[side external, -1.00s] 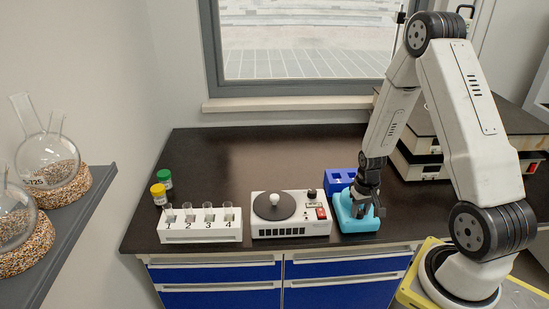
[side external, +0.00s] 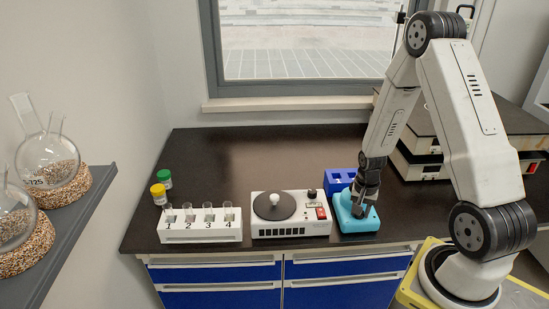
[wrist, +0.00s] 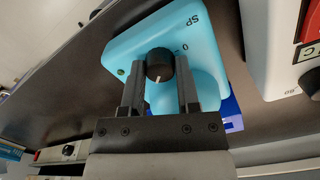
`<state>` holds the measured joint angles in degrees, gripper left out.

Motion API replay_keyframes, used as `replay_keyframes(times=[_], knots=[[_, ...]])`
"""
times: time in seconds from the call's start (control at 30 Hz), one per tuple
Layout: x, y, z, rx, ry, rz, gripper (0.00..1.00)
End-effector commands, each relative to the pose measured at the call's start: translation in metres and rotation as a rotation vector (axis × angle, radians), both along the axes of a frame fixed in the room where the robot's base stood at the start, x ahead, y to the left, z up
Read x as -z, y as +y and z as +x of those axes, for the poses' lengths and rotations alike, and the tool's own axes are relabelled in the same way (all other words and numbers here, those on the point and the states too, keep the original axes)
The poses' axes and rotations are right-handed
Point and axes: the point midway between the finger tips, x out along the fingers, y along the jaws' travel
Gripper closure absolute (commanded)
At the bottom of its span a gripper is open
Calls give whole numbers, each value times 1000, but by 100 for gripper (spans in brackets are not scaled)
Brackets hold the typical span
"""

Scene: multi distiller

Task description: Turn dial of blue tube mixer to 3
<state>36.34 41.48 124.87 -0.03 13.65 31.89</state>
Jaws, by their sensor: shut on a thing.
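The blue tube mixer (side external: 350,224) stands near the front edge of the bench, below my arm. In the wrist view its light-blue body (wrist: 205,50) fills the upper middle, with the letters SP and a 0 printed beside the dial. The black dial (wrist: 160,65) has a white pointer line, which points toward the bottom of the wrist picture. My gripper (wrist: 160,75) is shut on the dial, one finger on each side. The side view also shows my gripper (side external: 359,207) down at the mixer. No 3 mark can be made out.
A white stirrer (side external: 290,228) with a round black plate stands just left of the mixer. A blue rack (side external: 338,180) is close behind it. A white numbered tube rack (side external: 200,232) and two bottles with yellow and green caps are farther left.

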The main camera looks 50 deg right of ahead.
Motion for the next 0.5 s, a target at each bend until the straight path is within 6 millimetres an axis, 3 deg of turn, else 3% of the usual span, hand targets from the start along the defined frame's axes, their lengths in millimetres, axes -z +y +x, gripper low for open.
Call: replay_keyframes(times=[0.33, 0.37, 0.43, 0.5], knots=[[0, 1, 0, 4, 0, 1, 100], [0, 1, 0, 4, 0, 1, 50], [0, 1, 0, 4, 0, 1, 28], [0, 0, 0, 4, 0, 1, 24]])
